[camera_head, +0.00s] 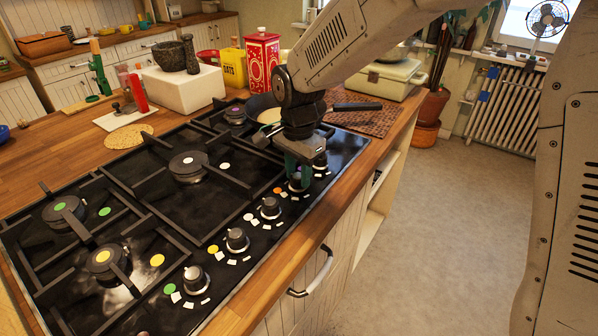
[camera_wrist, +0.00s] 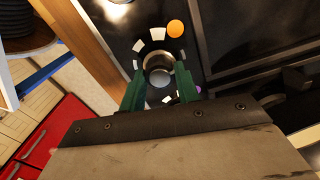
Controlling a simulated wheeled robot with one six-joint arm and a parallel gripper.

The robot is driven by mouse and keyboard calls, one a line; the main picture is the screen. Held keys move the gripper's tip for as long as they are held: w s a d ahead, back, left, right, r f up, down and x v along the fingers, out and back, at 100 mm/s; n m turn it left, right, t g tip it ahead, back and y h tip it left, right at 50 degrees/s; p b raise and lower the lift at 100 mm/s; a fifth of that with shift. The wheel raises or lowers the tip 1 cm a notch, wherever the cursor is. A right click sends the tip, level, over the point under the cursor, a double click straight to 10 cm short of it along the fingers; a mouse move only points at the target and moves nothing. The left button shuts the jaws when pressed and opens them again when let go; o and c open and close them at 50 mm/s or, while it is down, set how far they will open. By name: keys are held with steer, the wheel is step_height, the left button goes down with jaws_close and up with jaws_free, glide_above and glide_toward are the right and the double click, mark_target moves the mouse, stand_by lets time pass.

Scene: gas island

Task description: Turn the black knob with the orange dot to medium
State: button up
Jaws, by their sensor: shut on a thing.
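The black knob with the orange dot (camera_head: 297,185) is in the row along the hob's front edge, mostly covered by my gripper. Its orange dot (camera_head: 277,190) shows beside it. My gripper (camera_head: 299,172) points down, with its green fingers closed around this knob. In the wrist view the knob (camera_wrist: 159,72) sits between the two fingers (camera_wrist: 160,84), the orange dot (camera_wrist: 175,28) lies above it, and white scale marks (camera_wrist: 157,34) ring it. Which mark the knob points to cannot be told.
Other black knobs stand close by: one with a white dot (camera_head: 270,208), one with a yellow dot (camera_head: 237,240) and one with a green dot (camera_head: 195,279). Another knob (camera_head: 320,161) is just behind my gripper.

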steer(key=n, duration=0.5)
steer(key=shift+n, duration=0.3)
steer(key=n, duration=1)
steer(key=shift+s+n, duration=0.1)
steer(key=shift+n, duration=0.3)
steer(key=n, duration=0.5)
steer(key=shift+n, duration=0.3)
steer(key=o, duration=1)
steer(key=shift+a, duration=0.1)
